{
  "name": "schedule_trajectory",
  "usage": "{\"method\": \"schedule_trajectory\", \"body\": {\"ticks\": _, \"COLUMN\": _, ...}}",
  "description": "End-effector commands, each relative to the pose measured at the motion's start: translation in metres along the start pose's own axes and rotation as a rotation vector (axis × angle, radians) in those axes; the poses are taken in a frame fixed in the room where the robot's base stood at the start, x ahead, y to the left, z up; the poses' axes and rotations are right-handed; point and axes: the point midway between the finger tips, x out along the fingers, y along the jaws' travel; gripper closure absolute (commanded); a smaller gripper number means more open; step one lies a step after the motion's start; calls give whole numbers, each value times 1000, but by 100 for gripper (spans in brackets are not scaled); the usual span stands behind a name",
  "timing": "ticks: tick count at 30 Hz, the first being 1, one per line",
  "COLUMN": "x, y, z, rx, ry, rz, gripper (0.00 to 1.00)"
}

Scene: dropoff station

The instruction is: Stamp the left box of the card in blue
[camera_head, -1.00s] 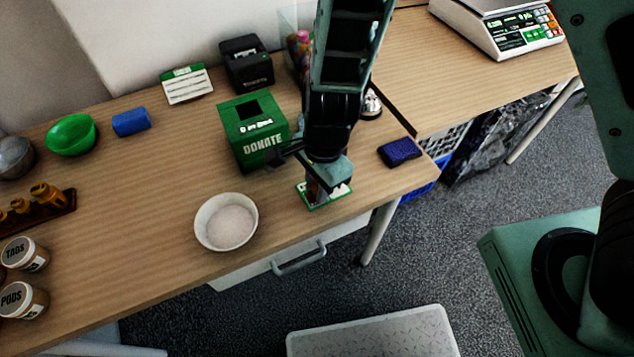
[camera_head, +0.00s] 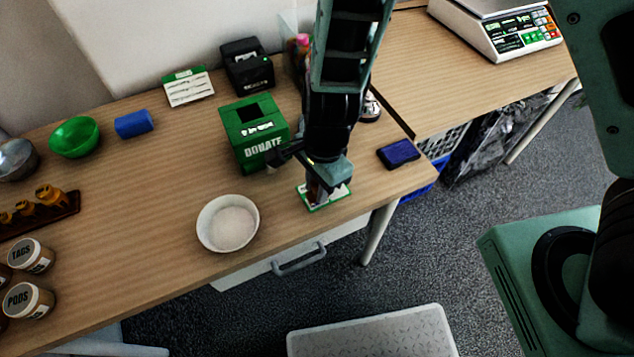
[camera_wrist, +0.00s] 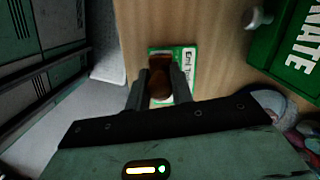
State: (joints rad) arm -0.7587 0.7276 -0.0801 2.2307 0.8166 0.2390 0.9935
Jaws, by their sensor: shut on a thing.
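My gripper (camera_head: 317,178) is over the card and shut on a brown stamp (camera_wrist: 160,82), which sits between the two fingers in the wrist view. The small white card with a green border (camera_head: 338,196) lies near the desk's front edge; it also shows in the wrist view (camera_wrist: 187,56). The stamp and fingers cover much of the card, so its boxes and any mark are hidden. I cannot tell whether the stamp's lower end touches the card. A dark blue ink pad (camera_head: 398,154) lies to the right, near the desk's right edge.
A green donate box (camera_head: 253,135) stands close behind and left of my gripper. A white bowl (camera_head: 228,223) is left of the card. Pill-like jars, a green bowl (camera_head: 75,137) and a blue roll (camera_head: 134,123) are farther left. Bare desk lies between card and ink pad.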

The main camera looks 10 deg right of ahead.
Motion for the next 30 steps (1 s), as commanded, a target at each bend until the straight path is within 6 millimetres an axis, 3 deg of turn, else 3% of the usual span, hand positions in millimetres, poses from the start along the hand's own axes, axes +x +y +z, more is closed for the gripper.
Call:
{"method": "schedule_trajectory", "body": {"ticks": 1, "x": -9, "y": 0, "z": 1, "rx": 0, "ry": 0, "rz": 0, "gripper": 92}}
{"method": "schedule_trajectory", "body": {"ticks": 21, "x": -56, "y": 0, "z": 7, "rx": 0, "ry": -1, "rz": -2, "gripper": 92}}
{"method": "schedule_trajectory", "body": {"ticks": 30, "x": -59, "y": 0, "z": 7, "rx": 0, "ry": 0, "rz": -2, "gripper": 92}}
